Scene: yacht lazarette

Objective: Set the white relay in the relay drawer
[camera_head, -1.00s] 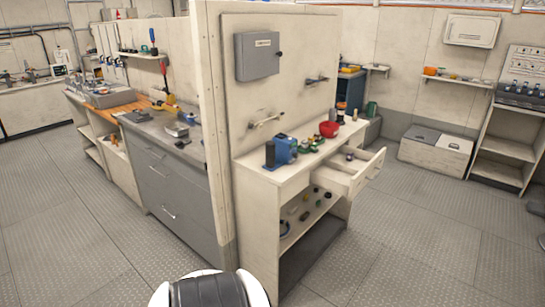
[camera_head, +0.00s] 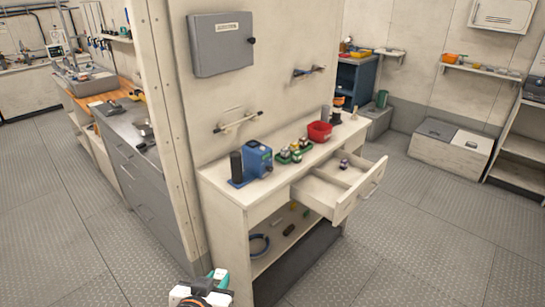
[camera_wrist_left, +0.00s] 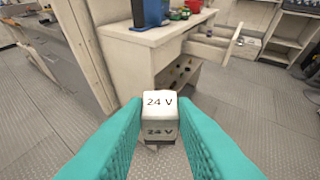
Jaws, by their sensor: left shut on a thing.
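The white relay (camera_wrist_left: 159,104), a small block marked "24 V" on its top and side, is held between the teal fingers of my left gripper (camera_head: 208,287). In the head view this gripper is at the bottom edge, in front of the bench and low, well apart from the drawer; the relay is hard to make out there. The relay drawer (camera_head: 349,203) is pulled open at the right of the bench. It also shows at the upper right of the left wrist view (camera_wrist_left: 207,50). A small dark and light item (camera_head: 344,164) is inside it. My right gripper is not in view.
On the bench top (camera_head: 225,187) are a blue device (camera_head: 240,158), a green tray (camera_head: 291,156) of small parts and a red bowl (camera_head: 319,131). A lower shelf (camera_head: 262,262) holds loose items. A wall panel stands behind. The floor at right is clear.

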